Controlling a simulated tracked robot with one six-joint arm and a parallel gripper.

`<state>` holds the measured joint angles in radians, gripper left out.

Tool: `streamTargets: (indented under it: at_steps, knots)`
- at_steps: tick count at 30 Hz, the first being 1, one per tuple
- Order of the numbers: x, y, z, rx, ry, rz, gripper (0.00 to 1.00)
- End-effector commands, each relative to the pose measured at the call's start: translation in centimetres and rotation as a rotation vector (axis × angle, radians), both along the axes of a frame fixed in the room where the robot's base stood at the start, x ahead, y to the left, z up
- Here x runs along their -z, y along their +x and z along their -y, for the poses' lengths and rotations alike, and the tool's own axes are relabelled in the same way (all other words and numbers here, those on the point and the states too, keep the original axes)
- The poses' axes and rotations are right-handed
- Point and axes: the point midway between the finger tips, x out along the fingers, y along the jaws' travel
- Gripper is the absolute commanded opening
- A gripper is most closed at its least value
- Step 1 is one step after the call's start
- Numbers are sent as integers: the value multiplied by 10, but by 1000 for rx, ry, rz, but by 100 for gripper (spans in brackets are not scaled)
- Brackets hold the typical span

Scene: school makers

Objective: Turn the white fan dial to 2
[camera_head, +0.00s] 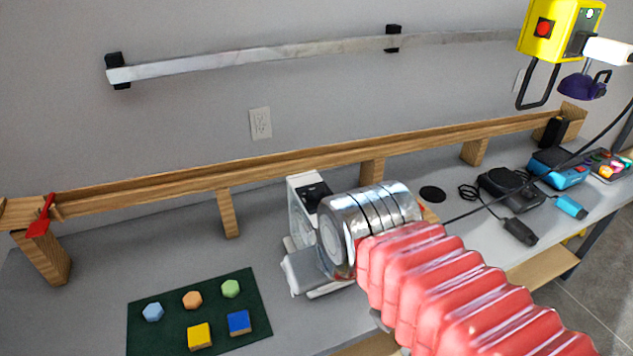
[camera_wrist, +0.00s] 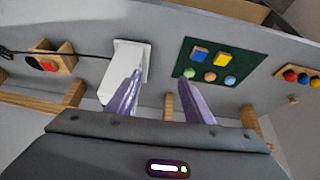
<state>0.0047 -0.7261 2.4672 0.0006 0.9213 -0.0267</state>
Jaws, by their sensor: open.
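The white fan (camera_head: 297,214) stands on the grey bench, with a dark patch on its top. My arm hides much of its right side in the head view. In the wrist view a white box-like body (camera_wrist: 119,68), which looks like the fan, lies just beyond the left finger. I cannot make out the dial or its setting in either view. My gripper (camera_wrist: 160,78) is open and empty, its two purple fingers apart, the left one overlapping the white body in the picture. Whether it touches is unclear. In the head view my arm hides the fingers.
A dark green mat (camera_head: 172,318) with several coloured blocks lies left of the fan. A wooden rail (camera_head: 160,187) on posts runs behind it along the wall. Black devices with cables (camera_head: 505,188) and a blue box (camera_head: 560,170) lie to the right.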

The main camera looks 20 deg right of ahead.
Motion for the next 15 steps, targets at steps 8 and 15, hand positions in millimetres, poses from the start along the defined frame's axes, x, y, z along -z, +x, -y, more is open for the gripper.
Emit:
streamTargets:
  at_steps: [8, 15]
  knots:
    - [-41, 37, 6, -112, -64, -77, 50]
    - [-77, 80, 19, -252, -120, -163, 50]
